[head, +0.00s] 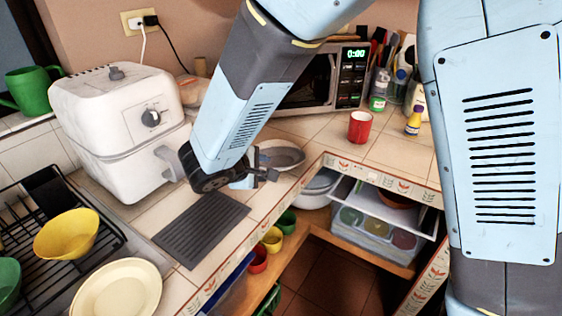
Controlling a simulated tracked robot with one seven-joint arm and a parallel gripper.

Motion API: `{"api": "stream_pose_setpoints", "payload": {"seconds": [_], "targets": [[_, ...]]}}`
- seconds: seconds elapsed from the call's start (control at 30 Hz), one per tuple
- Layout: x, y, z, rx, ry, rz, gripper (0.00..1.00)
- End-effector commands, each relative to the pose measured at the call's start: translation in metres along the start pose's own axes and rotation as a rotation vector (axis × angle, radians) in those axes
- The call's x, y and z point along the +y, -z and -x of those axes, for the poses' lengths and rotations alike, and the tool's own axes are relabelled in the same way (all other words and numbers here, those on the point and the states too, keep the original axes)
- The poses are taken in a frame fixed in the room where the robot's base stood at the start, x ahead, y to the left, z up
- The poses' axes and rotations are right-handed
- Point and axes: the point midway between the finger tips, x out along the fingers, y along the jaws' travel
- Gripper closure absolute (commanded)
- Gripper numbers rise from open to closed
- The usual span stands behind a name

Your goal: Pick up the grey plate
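The grey plate (287,156) is a shallow round dish lying on the tiled counter in the corner, in front of the microwave. My gripper (266,172) is at the plate's near left side in the head view and covers part of its left edge. The fingers are small and dark here, and I cannot tell whether they are apart or touch the plate. The plate appears to lie flat on the counter.
A white air fryer (122,130) stands left of my gripper. A dark ridged mat (202,228) lies in front. The microwave (308,88) is behind, and a red mug (360,127) stands to the right. The counter edge drops to open shelves.

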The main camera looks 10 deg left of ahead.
Motion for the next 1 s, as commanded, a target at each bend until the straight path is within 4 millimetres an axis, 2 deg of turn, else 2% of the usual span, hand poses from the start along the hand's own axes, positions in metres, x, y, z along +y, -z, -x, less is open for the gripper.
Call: {"api": "stream_pose_setpoints", "payload": {"seconds": [0.13,0.47,0.8,1.0], "targets": [[0.0,-0.001,-0.023,-0.002,0.001,0.001,0.62],[0.0,-0.001,-0.041,-0.001,0.001,0.0,0.62],[0.001,0.0,-0.083,-0.003,0.002,-0.001,0.62],[0.001,0.0,-0.087,-0.001,0.001,-0.002,0.62]]}}
